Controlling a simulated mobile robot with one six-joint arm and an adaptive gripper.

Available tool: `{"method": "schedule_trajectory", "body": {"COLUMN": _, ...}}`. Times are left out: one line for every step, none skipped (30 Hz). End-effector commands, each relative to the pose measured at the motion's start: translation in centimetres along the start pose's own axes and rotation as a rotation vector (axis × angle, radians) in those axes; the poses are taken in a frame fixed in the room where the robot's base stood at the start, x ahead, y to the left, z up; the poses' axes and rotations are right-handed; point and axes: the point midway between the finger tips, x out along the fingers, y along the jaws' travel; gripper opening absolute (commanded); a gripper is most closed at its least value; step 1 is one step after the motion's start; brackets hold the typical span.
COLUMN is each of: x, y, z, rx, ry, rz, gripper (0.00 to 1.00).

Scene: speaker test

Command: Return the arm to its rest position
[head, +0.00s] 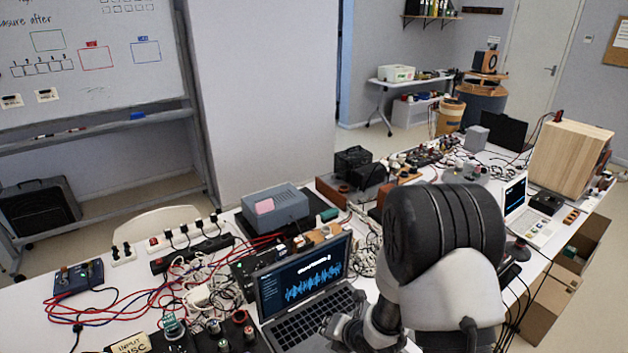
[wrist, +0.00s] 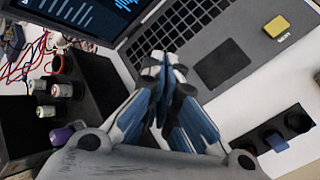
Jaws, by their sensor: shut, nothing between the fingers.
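My fingertips are hard to make out in the head view.
Tangled cables (head: 195,285) and a grey box (head: 275,208) lie left and behind. A second laptop (head: 530,215) and a large wooden speaker (head: 568,158) stand at the right. In the wrist view a dark block with round holes (wrist: 275,138) sits near the laptop. The table is crowded.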

Motion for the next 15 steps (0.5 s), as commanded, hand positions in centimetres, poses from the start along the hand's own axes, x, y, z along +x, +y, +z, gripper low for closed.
{"method": "schedule_trajectory", "body": {"x": -2.1, "y": 0.7, "z": 2.2, "rx": 0.092, "ry": -0.035, "rz": -0.030, "gripper": 0.00}}
{"method": "schedule_trajectory", "body": {"x": -3.3, "y": 0.8, "z": 3.1, "rx": 0.162, "ry": -0.052, "rz": -0.054, "gripper": 0.00}}
{"method": "schedule_trajectory", "body": {"x": -4.9, "y": 0.9, "z": 4.3, "rx": 0.257, "ry": -0.076, "rz": -0.084, "gripper": 0.00}}
{"method": "schedule_trajectory", "body": {"x": -6.2, "y": 1.0, "z": 5.0, "rx": 0.330, "ry": -0.094, "rz": -0.105, "gripper": 0.00}}
{"method": "schedule_trajectory", "body": {"x": -7.5, "y": 1.0, "z": 5.7, "rx": 0.404, "ry": -0.114, "rz": -0.124, "gripper": 0.00}}
{"method": "schedule_trajectory", "body": {"x": -9.4, "y": 1.1, "z": 6.5, "rx": 0.504, "ry": -0.140, "rz": -0.146, "gripper": 0.00}}
{"method": "schedule_trajectory", "body": {"x": -10.8, "y": 1.1, "z": 7.0, "rx": 0.582, "ry": -0.161, "rz": -0.161, "gripper": 0.00}}
{"method": "schedule_trajectory", "body": {"x": -12.2, "y": 1.2, "z": 7.4, "rx": 0.658, "ry": -0.182, "rz": -0.174, "gripper": 0.00}}
{"method": "schedule_trajectory", "body": {"x": -14.1, "y": 1.2, "z": 7.8, "rx": 0.764, "ry": -0.211, "rz": -0.190, "gripper": 0.00}}
{"method": "schedule_trajectory", "body": {"x": -15.5, "y": 1.2, "z": 8.1, "rx": 0.843, "ry": -0.232, "rz": -0.199, "gripper": 0.00}}
{"method": "schedule_trajectory", "body": {"x": -16.9, "y": 1.3, "z": 8.2, "rx": 0.923, "ry": -0.254, "rz": -0.207, "gripper": 0.00}}
{"method": "schedule_trajectory", "body": {"x": -18.9, "y": 1.3, "z": 8.2, "rx": 1.032, "ry": -0.282, "rz": -0.216, "gripper": 0.00}}
{"method": "schedule_trajectory", "body": {"x": -20.3, "y": 1.3, "z": 8.2, "rx": 1.112, "ry": -0.302, "rz": -0.220, "gripper": 0.00}}
{"method": "schedule_trajectory", "body": {"x": -21.7, "y": 1.3, "z": 8.0, "rx": 1.194, "ry": -0.323, "rz": -0.223, "gripper": 0.00}}
{"method": "schedule_trajectory", "body": {"x": -23.6, "y": 1.3, "z": 7.7, "rx": 1.302, "ry": -0.349, "rz": -0.227, "gripper": 0.00}}
